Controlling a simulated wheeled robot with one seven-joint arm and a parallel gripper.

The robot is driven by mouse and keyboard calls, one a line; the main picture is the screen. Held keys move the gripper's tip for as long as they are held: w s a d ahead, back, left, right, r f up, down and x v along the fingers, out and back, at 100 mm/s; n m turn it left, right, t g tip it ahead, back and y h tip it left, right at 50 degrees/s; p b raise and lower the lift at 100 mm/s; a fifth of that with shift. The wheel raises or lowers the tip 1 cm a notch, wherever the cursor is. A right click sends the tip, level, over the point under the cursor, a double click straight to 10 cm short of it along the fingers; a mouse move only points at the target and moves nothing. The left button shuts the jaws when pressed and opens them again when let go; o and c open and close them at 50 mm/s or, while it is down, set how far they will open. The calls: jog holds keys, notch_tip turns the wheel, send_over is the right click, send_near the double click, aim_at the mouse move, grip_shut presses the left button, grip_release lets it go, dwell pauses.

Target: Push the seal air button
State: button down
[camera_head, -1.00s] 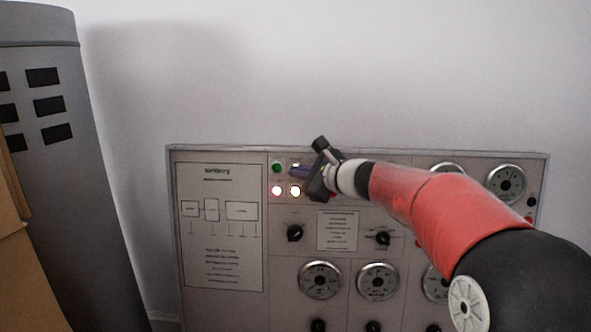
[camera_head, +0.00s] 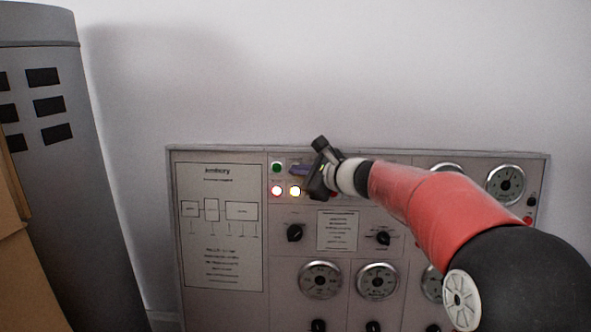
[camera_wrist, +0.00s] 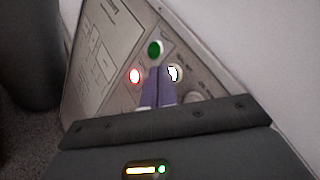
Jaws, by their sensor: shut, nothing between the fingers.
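The grey control panel (camera_head: 225,157) has a cluster of round buttons or lamps at its upper left. A green one (camera_head: 276,167) sits above a lit white-pink one (camera_head: 277,190), with a lit yellow-white one (camera_head: 295,191) to its right. Their labels are too small to read, so I cannot tell which is seal air. My gripper (camera_head: 291,170) is shut and empty, its purple fingers at this cluster, right of the green one. In the wrist view the fingertips (camera_wrist: 158,70) lie between the red-rimmed and white lights, below the green one. Contact cannot be told.
Dark knobs (camera_head: 295,233) and round gauges (camera_head: 320,280) fill the lower panel. A grey cabinet (camera_head: 75,200) and a brown box (camera_head: 30,270) stand at the left. The wall above the panel is bare.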

jog(key=shift+w, duration=0.3)
dwell(0.5)
jog(key=shift+s+r+b, duration=0.1)
jog(key=shift+s+b, duration=0.2)
jog(key=shift+s, duration=0.5)
jog(key=shift+s+r+b, duration=0.25)
jog(key=shift+s+b, duration=0.1)
jog(key=shift+s, duration=0.9)
jog(key=shift+s+r+b, duration=0.25)
jog(key=shift+s+b, duration=0.05)
jog(key=shift+s, duration=0.9)
